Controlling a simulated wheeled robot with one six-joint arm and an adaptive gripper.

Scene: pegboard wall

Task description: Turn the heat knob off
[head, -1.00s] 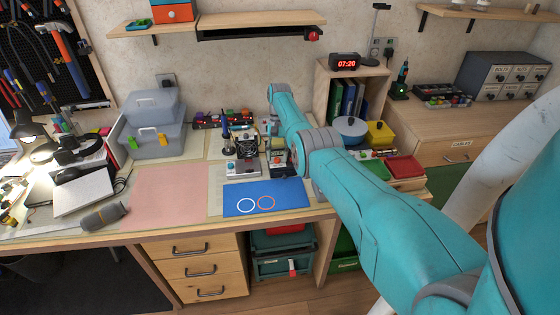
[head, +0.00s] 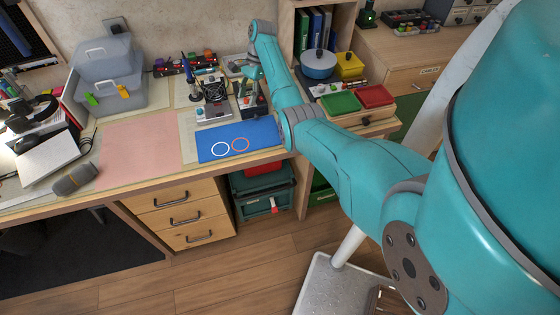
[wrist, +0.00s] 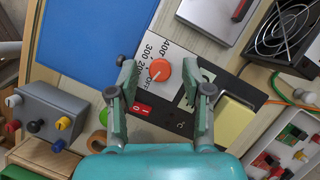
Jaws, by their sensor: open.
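The orange heat knob (wrist: 160,69) sits on the white dial plate of a dark control box, with 200, 300 and 400 printed around it. A white mark shows on the knob, but I cannot tell its exact setting. My gripper (wrist: 166,77) is open in the wrist view, with one finger on each side of the knob and gaps between. A red switch (wrist: 141,108) and a small display lie below the knob, by the fingers. In the head view, the control box (head: 252,102) stands on the bench under my arm's end; the knob is too small to make out there.
A blue mat (head: 239,139) lies in front of the box. In the wrist view, a black fan unit (wrist: 284,36) is at upper right and a grey box with coloured terminals (wrist: 47,118) at left. A pink mat (head: 139,155) is clear.

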